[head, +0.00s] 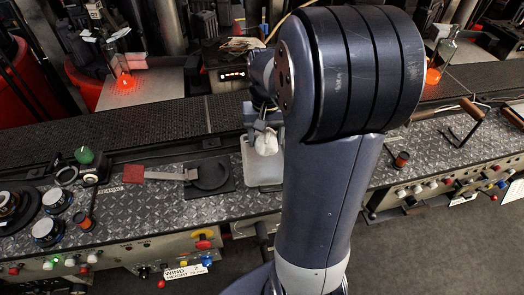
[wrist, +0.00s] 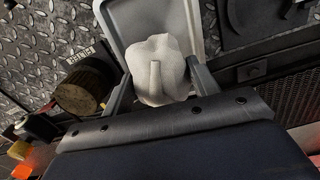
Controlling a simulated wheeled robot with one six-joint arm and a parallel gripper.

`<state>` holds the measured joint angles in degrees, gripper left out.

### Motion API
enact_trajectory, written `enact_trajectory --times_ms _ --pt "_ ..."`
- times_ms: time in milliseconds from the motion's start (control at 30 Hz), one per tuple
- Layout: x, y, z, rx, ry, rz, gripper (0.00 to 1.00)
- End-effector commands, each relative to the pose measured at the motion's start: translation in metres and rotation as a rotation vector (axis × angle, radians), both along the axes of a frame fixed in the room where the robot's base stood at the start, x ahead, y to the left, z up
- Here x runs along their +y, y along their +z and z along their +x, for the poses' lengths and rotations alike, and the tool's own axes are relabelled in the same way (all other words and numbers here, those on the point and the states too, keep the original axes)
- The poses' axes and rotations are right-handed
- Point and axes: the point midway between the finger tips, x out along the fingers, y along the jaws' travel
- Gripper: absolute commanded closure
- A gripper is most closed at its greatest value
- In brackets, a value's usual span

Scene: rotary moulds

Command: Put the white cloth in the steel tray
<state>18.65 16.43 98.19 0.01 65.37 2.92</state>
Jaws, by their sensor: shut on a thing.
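The white cloth (head: 266,143) is a small crumpled bundle held in my gripper (head: 262,128). In the wrist view the cloth (wrist: 160,85) sits between the two fingers of my gripper (wrist: 158,72), which are shut on it. The steel tray (head: 263,176) is a pale grey, shallow, rounded rectangle on the diamond-plate bench. In the wrist view the tray (wrist: 205,28) lies behind the cloth, which covers part of its inside. The cloth appears over the tray; whether it touches the tray floor I cannot tell. My arm hides the bench right of the tray.
A black round plate (head: 210,174) and a red-ended scraper (head: 134,174) lie left of the tray. A brownish round tin (wrist: 85,92) stands close to my left finger in the wrist view.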

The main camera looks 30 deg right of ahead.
Motion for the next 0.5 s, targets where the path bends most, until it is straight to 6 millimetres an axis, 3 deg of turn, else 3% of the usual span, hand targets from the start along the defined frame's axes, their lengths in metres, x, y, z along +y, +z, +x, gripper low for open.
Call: enact_trajectory --times_ms 100,500 --pt "0.0 -0.021 -0.001 0.005 0.0 0.002 0.64" --pt "0.0 -0.066 0.0 0.002 0.0 0.001 0.64"
